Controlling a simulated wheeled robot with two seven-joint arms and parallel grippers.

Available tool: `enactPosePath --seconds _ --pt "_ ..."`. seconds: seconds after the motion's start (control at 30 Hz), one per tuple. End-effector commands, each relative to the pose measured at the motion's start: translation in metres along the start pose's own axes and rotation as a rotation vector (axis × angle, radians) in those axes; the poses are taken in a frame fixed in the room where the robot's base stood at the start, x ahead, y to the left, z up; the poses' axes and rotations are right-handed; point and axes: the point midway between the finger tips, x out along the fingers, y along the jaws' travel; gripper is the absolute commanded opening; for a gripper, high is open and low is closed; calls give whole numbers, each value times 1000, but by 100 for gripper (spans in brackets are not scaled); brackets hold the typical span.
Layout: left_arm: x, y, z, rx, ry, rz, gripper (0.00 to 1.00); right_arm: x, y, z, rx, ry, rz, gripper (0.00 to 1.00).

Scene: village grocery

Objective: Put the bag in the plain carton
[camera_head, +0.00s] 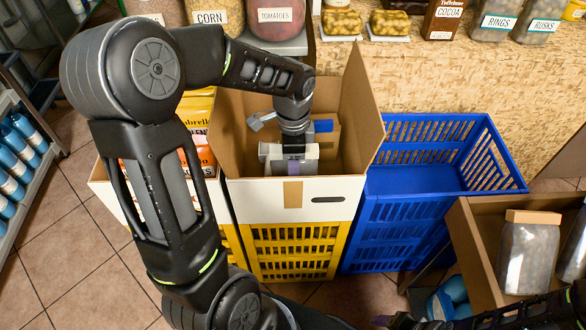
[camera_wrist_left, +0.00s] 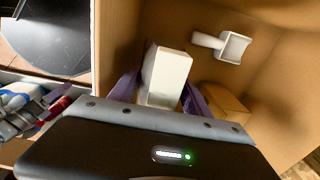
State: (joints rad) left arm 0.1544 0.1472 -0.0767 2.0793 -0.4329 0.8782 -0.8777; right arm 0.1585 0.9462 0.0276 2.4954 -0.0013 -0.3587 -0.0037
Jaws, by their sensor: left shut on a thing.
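The open carton (camera_head: 260,200), with a white front panel, a hand slot and raised brown flaps, stands on a yellow crate. Its brown inner wall shows in the left wrist view (camera_wrist_left: 285,75). My left gripper (camera_head: 297,165) reaches down into the carton. In the left wrist view its purple fingers are shut on a pale block-shaped thing (camera_wrist_left: 166,75), which looks like the bag; it is inside the carton walls. Whether it touches the bottom is unclear. My right arm shows at the lower right; its fingers are too dark and cut off to read.
A white scoop-like thing (camera_wrist_left: 232,46) and a small brown box (camera_wrist_left: 226,101) are in the carton. A blue crate (camera_head: 425,190) stands to the right, with a brown box (camera_head: 480,255) holding jars beyond it. Yellow and orange packs (camera_head: 200,150) are on the left. Jars line the shelf behind.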

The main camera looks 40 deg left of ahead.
Motion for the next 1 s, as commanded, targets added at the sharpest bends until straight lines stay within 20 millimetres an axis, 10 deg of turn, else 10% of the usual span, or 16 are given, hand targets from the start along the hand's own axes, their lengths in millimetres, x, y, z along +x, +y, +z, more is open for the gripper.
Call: enactPosePath --seconds 0.6,0.63,1.0 --pt "32 0 0 0 0 1 0 8 3 0 0 0 0 65" --pt "33 1 0 0 -1 2 57 8 3 0 0 0 0 65" --pt "32 1 0 0 -1 2 78 7 3 0 0 0 0 65"
